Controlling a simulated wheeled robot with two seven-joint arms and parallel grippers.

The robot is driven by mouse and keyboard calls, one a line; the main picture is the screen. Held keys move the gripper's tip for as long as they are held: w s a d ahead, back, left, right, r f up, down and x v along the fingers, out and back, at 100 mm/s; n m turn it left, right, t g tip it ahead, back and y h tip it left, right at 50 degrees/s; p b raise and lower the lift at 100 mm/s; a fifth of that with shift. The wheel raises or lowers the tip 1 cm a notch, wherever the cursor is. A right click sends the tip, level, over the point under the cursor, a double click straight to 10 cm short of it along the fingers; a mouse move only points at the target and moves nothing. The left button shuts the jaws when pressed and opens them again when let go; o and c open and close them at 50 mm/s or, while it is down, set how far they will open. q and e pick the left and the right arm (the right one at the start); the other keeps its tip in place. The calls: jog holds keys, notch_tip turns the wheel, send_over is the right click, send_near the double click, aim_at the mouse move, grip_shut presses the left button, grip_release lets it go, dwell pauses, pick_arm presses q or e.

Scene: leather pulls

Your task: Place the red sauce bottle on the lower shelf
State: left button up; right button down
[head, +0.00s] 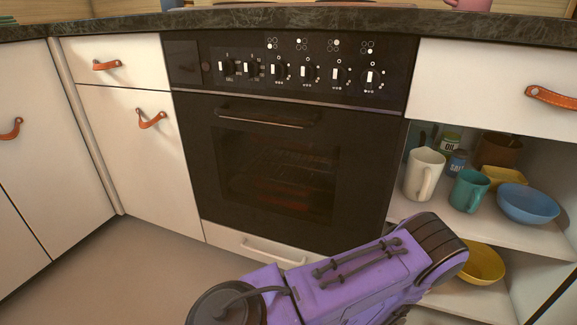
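No red sauce bottle can be made out in the head view. The lower shelf (462,301) of the open cabinet shows at the lower right, partly hidden behind my purple arm. A yellow bowl (484,264) stands on it. My arm crosses the bottom of the view, in front of the oven and the cabinet's left side. No gripper fingers show, so I cannot see what either gripper holds.
The upper shelf (508,232) holds a cream mug (424,174), a teal mug (468,190), a blue bowl (527,203), a yellow dish (505,177) and small jars. The black oven (270,170) is shut. White cabinets (140,165) with leather pulls stand left. Floor at left is clear.

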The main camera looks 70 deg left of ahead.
pick_arm(q)
jog(key=s+d+f+g+h, duration=0.15)
jog(key=s+g, duration=0.25)
jog(key=s, duration=0.6)
jog(key=s+d+f+g, duration=0.1)
jog(key=s+f+g, duration=0.3)
jog(key=s, duration=0.5)
jog(key=s+d+r+g, duration=0.1)
jog(key=s+r+g, duration=0.1)
jog(key=s, duration=0.5)
jog(key=s+d+r+g+h, duration=0.1)
jog(key=s+d+r+g, duration=0.1)
jog(key=s+g, duration=0.3)
jog(key=s+r, duration=0.1)
jog(key=s, duration=0.2)
jog(key=shift+s+m, duration=0.3)
jog(key=shift+m, duration=0.1)
